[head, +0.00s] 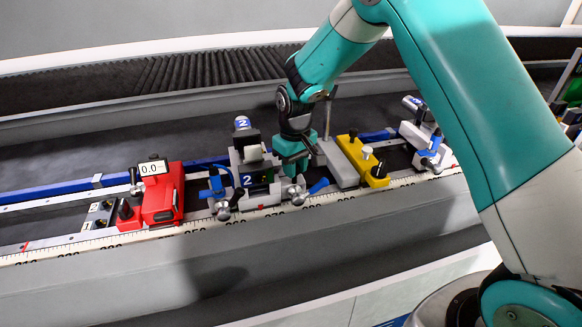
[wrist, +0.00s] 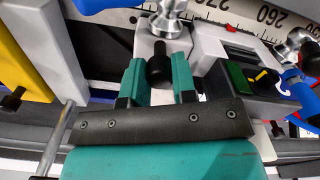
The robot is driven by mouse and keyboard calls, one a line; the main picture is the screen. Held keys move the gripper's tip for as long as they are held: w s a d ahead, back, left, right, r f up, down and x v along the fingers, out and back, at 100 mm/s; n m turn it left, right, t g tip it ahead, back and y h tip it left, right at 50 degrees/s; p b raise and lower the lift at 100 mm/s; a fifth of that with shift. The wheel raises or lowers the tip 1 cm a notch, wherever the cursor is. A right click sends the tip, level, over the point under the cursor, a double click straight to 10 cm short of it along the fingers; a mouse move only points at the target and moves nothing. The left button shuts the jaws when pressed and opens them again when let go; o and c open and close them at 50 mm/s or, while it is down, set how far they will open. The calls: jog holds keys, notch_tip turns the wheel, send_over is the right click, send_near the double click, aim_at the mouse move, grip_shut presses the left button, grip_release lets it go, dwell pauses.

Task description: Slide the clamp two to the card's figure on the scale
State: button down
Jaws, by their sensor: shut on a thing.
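Clamp two (head: 262,197) is a grey block on the rail, marked with a blue 2, in the middle of the head view. Its pale body (wrist: 208,45) also fills the upper middle of the wrist view, with a red mark by the scale. My gripper (wrist: 159,82) is shut on a black knob (wrist: 159,62) on the clamp; in the head view my gripper (head: 292,165) is at the clamp's right side, its fingertips mostly hidden. The scale (head: 330,197) runs along the rail's front; 270 and 260 show in the wrist view. I cannot make out the card.
A red unit (head: 162,198) reading 0.0 stands left of the clamp. A yellow-and-grey block (head: 362,160) stands close on the right, with another white-and-blue clamp (head: 428,148) beyond it. A blue lever (head: 317,187) sticks out at the front.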

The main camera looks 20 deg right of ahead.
jog(key=shift+d+r, duration=0.1)
jog(key=shift+d, duration=0.05)
jog(key=c, duration=0.9)
grip_release()
notch_tip(320, 180, up, 17)
jog(key=b, duration=0.3)
jog(key=shift+r, duration=0.2)
jog(key=s+d+f+m+t, duration=0.15)
jog(key=s+d+f, duration=0.3)
jog(key=s, duration=0.55)
jog(key=s+d+f+m+t, duration=0.1)
jog(key=s+d+f+m, duration=0.15)
jog(key=s+f, duration=0.45)
jog(key=s+a+r+n+y, duration=0.1)
jog(key=s+a+r+n, duration=0.1)
jog(key=s+a+r, duration=0.1)
jog(key=s+a+r+n+g+y, duration=0.1)
jog(key=s+a+r+n, duration=0.2)
jog(key=s+a, duration=0.3)
jog(key=s+a+r+n+g+y, duration=0.1)
jog(key=s+a+r+n+y, duration=0.1)
jog(key=s+a, duration=0.3)
jog(key=shift+r+g, duration=0.25)
jog(key=shift+r, duration=0.55)
